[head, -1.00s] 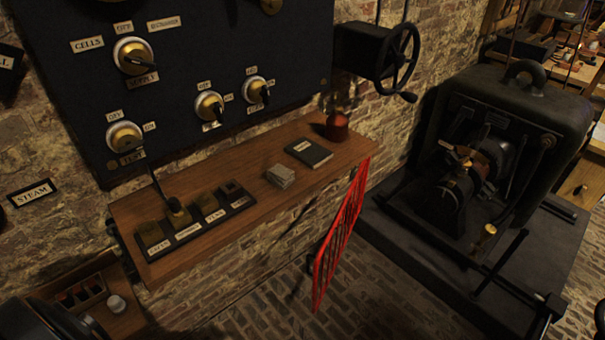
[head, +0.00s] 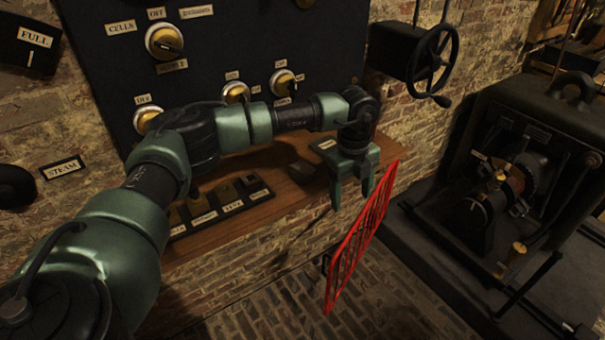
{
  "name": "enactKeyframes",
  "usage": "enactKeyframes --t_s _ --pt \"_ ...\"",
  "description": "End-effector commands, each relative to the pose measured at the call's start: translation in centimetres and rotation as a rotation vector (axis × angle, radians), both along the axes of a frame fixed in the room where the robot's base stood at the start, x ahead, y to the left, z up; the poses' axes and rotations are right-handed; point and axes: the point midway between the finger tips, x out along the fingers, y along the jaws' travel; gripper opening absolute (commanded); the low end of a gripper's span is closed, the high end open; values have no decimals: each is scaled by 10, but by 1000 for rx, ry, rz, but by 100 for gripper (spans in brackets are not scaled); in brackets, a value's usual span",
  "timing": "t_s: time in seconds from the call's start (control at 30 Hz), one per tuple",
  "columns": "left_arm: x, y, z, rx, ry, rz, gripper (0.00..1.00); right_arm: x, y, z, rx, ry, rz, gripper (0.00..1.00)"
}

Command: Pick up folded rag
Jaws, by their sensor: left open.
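The folded rag (head: 302,172) is a small grey folded stack on the wooden shelf (head: 285,206). It lies in the shadow of my left arm, near the middle of the shelf. My left gripper (head: 350,200) hangs to the right of the rag, fingers pointing down, open with nothing between them. It appears apart from the rag, towards the shelf's right front edge. My right gripper is not in view.
A red grille (head: 358,240) stands just right of and below my left gripper. A black labelled tray (head: 258,196) sits left of the rag. A handwheel (head: 436,62) and machine (head: 510,190) stand at right.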

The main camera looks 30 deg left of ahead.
Motion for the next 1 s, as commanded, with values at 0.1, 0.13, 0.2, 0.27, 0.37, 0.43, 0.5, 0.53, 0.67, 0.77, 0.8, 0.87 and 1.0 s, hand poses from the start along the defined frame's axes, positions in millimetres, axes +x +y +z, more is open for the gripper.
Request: enactKeyframes --t_s 0.1,0.13,0.2,0.27,0.37,0.43,0.5,0.53,0.67,0.77,0.8,0.87,1.0 --pt "3 68 46 253 -59 127 69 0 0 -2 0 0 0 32" --pt "3 80 55 297 -71 154 69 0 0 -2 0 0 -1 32" --pt "1 100 70 373 -92 205 69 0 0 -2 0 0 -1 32" --pt "0 110 77 409 -103 232 69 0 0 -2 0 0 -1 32" --pt "0 118 75 430 -107 248 69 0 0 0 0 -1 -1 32" --pt "1 121 67 429 -106 248 69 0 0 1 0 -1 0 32" --pt "2 123 60 428 -106 248 69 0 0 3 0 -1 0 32" --pt "2 124 57 427 -106 247 69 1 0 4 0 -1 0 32" --pt "4 131 43 428 -104 246 69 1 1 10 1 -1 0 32" --pt "6 136 28 426 -105 245 69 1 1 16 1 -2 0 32" --pt "6 138 22 425 -105 245 69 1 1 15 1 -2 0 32" --pt "7 140 15 425 -105 245 69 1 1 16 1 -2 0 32" --pt "8 142 9 423 -107 244 69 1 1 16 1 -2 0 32"
